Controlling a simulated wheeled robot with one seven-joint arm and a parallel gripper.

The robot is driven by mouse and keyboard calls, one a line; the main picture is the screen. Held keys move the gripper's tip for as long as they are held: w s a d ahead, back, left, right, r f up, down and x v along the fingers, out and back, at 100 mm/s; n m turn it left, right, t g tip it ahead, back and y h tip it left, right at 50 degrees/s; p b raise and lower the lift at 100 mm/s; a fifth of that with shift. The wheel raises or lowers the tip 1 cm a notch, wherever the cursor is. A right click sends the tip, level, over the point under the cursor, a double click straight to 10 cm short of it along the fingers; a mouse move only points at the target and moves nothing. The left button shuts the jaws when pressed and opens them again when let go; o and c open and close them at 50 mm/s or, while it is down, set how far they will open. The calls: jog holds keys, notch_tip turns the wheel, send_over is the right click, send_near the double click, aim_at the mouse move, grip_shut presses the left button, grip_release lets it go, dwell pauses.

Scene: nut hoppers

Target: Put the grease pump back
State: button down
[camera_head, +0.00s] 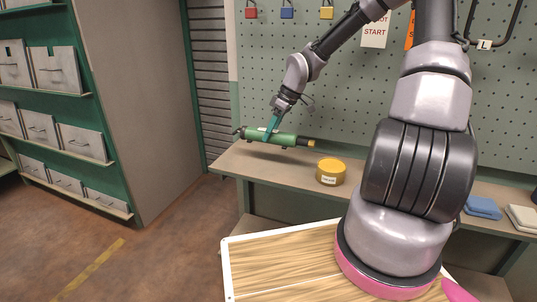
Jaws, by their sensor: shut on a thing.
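The grease pump (285,139) is a green cylinder with a dark end on the left and a yellowish tip on the right. It lies roughly level at the left part of the workbench (268,166). My gripper (271,129) is shut on it near its left half, reaching down from above with teal fingers. I cannot tell whether the pump touches the bench or hangs just above it.
A yellow round tin (331,171) with a label stands on the bench, right of the pump. Blue cloths (483,207) lie farther right. A green pegboard (345,90) rises behind the bench. Shelves with grey bins (58,69) stand at the left. Floor between is clear.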

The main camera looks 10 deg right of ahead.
notch_tip(320, 180, down, 7)
jog(key=shift+f, duration=0.15)
jog(key=shift+c, duration=1.1)
grip_release()
send_near(295, 139)
jog(key=w+a+f, duration=0.2)
jog(key=w, duration=0.1)
jog(key=w+a+f, duration=0.2)
jog(key=a+f, duration=0.1)
jog(key=shift+w+a, duration=0.25)
jog(key=shift+w, duration=0.15)
jog(key=s+r+m+h, duration=0.1)
jog(key=s+d+r+m+h, duration=0.1)
jog(key=s, duration=0.1)
jog(key=s+r+m+h, duration=0.1)
jog(key=s, duration=0.1)
jog(key=shift+d+r, duration=0.3)
jog(key=shift+r, duration=0.05)
jog(key=s+r+m+t, duration=0.6)
jog(key=s+r+m, duration=0.6)
jog(key=s+r, duration=0.6)
notch_tip(295, 139, up, 4)
jog(key=shift+a+f+y, duration=0.2)
jog(key=shift+a+y, duration=0.1)
